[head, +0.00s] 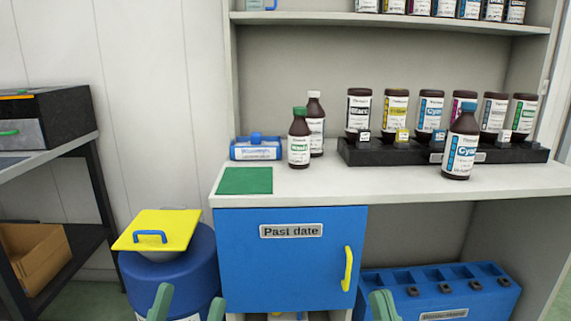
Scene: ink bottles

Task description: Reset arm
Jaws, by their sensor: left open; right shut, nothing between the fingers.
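My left gripper (188,304) shows at the bottom edge, its two green fingertips wide apart with nothing between them. It is in front of the blue drum, below the yellow lid. My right gripper (383,304) shows at the bottom edge, right of the blue cabinet door. Its green fingers are together and hold nothing. Both arms are below the frame, so their pose is hidden. A brown bottle with a green cap (299,139) and one with a white cap (315,122) stand on the counter. A blue-capped cyan bottle (462,144) stands before the black rack.
The counter (390,184) holds a green mat (245,181), a blue box (255,149) and a black rack (375,154) of inverted bottles. Below are a "Past date" door (280,265), a blue drum (180,272) with yellow lid (180,227), and a blue slotted crate (440,290).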

